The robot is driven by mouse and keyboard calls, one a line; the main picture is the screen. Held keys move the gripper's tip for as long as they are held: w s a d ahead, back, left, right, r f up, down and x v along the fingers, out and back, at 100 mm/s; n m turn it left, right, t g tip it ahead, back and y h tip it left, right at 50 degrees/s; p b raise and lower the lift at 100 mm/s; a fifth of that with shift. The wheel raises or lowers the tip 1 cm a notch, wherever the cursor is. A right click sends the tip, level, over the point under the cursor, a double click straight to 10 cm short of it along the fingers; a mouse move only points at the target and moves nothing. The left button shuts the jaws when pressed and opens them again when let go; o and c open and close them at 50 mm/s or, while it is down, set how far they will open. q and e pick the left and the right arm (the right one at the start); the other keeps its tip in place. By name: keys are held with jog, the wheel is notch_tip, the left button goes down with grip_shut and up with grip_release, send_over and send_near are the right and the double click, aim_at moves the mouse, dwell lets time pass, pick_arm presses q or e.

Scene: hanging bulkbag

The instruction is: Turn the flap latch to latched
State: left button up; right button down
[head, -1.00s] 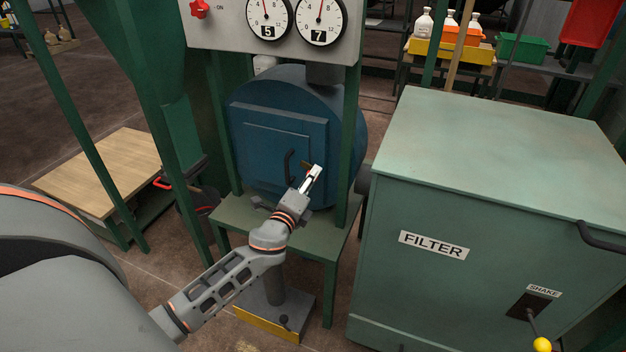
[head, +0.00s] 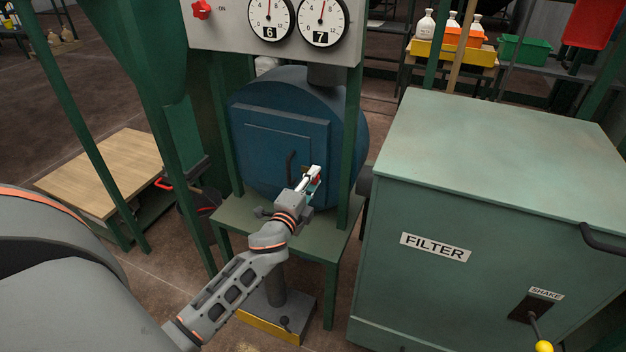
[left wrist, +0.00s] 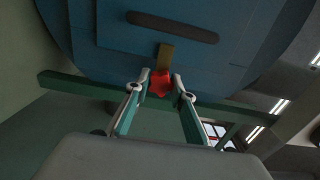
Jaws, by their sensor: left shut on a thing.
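The flap (head: 283,148) is a square blue plate on the front of a blue drum. Its dark handle (head: 290,167) is upright in the head view, and the handle (left wrist: 172,27) also shows above my fingers in the left wrist view. The flap latch shows in the left wrist view as a red knob (left wrist: 160,84) with a brass tab (left wrist: 166,54) against the blue face. My left gripper (head: 313,176) is at the flap's lower right, its fingers closed around the red knob. In the head view the fingers mostly hide the latch. My right gripper is not in view.
The drum (head: 347,130) sits on a green stand (head: 328,220) between green posts. A green filter cabinet (head: 480,200) stands close on the right. A panel with dials (head: 230,25) hangs above. A wooden-topped table (head: 105,165) is at the left.

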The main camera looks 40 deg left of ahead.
pick_arm(q)
jog(key=shift+r, duration=0.1)
jog(key=o, duration=1.1)
jog(key=v, duration=1.2)
jog(key=shift+a, duration=0.1)
